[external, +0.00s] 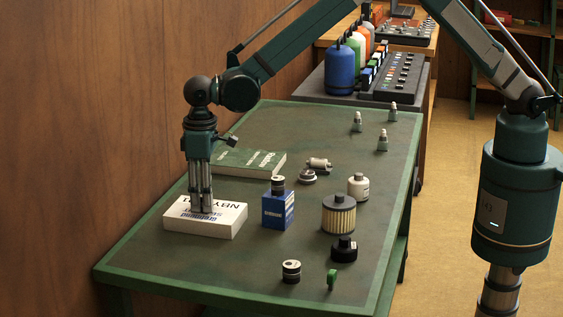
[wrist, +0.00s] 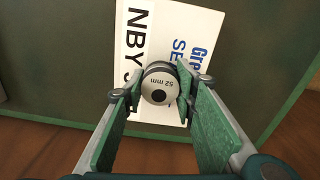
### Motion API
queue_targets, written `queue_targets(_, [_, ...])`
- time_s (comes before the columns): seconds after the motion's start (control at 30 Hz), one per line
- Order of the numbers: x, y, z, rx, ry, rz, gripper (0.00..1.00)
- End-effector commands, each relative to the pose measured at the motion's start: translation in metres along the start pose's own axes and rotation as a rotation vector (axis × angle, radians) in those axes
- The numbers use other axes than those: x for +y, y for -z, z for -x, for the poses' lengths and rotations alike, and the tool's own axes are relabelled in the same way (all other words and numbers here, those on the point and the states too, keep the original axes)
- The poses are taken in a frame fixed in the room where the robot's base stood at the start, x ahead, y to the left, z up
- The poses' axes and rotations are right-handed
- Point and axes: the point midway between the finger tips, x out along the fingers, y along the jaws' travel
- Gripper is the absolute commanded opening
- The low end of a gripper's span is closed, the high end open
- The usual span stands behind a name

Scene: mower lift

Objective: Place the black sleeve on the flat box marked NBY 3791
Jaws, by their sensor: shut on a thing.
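The flat white box marked NBY (external: 228,221) lies on the green table; the rest of its number is partly covered. Its lettering also shows in the wrist view (wrist: 134,45). My gripper (external: 203,211) points down over the middle of this box. In the wrist view my gripper (wrist: 160,88) is shut on the black sleeve (wrist: 159,92), with one finger on each side. The sleeve has a pale end face marked 52 mm with a dark centre. It is upright over the box; I cannot tell whether it touches it. In the external view the fingers mostly hide it.
A blue carton (external: 278,209) with a small dark cylinder (external: 278,186) on top stands close to the right. A filter (external: 339,214), a black cap (external: 344,250) and a banded cylinder (external: 291,271) stand farther right. The front left table is clear.

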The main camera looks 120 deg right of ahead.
Motion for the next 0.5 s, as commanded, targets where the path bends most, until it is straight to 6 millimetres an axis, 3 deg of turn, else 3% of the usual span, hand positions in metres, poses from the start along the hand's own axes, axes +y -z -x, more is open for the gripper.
queue_targets(0.1, [0.0000,0.0000,-0.0031,0.000,0.000,0.000,0.07])
queue_targets(0.13, [0.0000,0.0001,-0.0031,0.000,0.000,0.000,0.31])
queue_targets(0.23, [0.0000,0.0001,-0.0026,0.000,0.000,0.000,0.43])
queue_targets(0.5, [0.0000,0.0000,-0.0024,0.000,0.000,0.000,0.43])
